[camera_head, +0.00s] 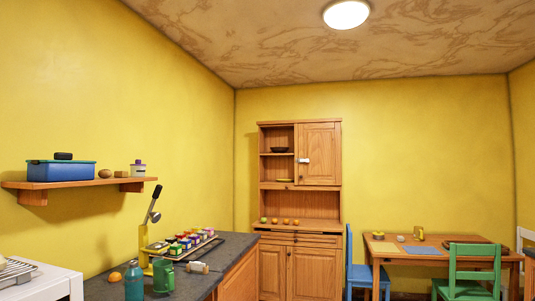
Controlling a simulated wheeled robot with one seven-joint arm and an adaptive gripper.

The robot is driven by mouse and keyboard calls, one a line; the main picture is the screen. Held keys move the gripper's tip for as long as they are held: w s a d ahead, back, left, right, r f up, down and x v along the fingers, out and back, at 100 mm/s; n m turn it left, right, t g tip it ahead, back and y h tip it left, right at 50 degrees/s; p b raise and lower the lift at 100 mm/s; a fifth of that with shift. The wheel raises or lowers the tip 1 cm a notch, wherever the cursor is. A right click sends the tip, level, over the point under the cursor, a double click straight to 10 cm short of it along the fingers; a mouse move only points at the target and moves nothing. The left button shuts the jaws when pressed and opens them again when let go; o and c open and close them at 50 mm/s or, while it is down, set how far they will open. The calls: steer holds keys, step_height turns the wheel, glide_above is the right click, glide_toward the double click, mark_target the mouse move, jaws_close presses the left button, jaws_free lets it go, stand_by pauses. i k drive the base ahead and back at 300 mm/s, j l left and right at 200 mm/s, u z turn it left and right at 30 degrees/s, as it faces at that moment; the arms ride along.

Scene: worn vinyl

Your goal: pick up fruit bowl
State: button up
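A dark, shallow bowl (279,150) sits on the upper open shelf of the wooden hutch (319,152), left of its closed door. It looks empty from here, and it is the clearest bowl in view. Several small round fruits (286,222), orange and green, stand in a row on the hutch's counter ledge below, not in a bowl. A flat brown thing (472,241) lies on the table behind the green chair; I cannot tell whether it is a bowl. My gripper is not in view.
A dark counter (225,252) at left holds a tray of small colored jars, a lever press, a green mug and a bottle. A wall shelf (80,183) holds a blue box. At right stand a wooden table (410,257), a blue chair (360,275) and a green chair (473,262).

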mark_target(276, 149)
steer(key=i+z, duration=0.1)
steer(key=i, duration=5.7)
steer(key=i+u, duration=0.15)
steer(key=i, duration=0.7)
steer(key=i+l+u, duration=0.15)
steer(key=i, duration=0.65)
